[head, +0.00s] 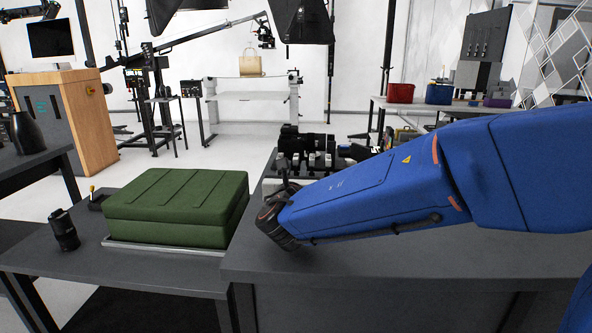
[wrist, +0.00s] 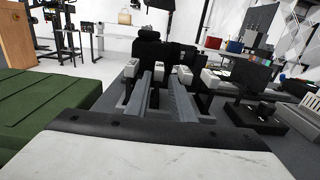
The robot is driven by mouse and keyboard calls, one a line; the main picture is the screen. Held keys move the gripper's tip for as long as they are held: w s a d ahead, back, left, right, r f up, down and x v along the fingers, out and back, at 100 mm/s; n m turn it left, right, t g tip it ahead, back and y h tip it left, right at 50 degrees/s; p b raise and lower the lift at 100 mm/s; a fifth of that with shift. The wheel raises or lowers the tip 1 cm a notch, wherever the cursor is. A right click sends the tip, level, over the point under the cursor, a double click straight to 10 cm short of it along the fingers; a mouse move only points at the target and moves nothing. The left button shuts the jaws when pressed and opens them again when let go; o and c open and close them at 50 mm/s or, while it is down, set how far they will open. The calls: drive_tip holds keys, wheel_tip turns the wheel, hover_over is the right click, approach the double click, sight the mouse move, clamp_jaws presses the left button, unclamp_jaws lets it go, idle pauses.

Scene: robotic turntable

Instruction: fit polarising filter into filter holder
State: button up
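My gripper (wrist: 160,84) shows in the wrist view as two grey fingers with a dark gap between them. They are apart, and I see nothing clearly held. They point toward a row of dark pieces with white tops (wrist: 185,75) just beyond the tips. The row also shows in the head view as white-topped pieces (head: 312,160) beside a black camera-like body (head: 304,142). I cannot tell which piece is the filter holder. I cannot make out the polarising filter. In the head view my blue arm hides part of the table, and the fingers are hard to make out.
A green case (head: 175,208) lies on a tray on the lower table at left, with a black lens-like cylinder (head: 64,230) beside it. In the wrist view a dark stand (wrist: 258,113) is at right. The near dark table top (head: 330,265) is clear.

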drive_tip(key=w, duration=0.5)
drive_tip(key=shift+r, duration=0.3)
clamp_jaws()
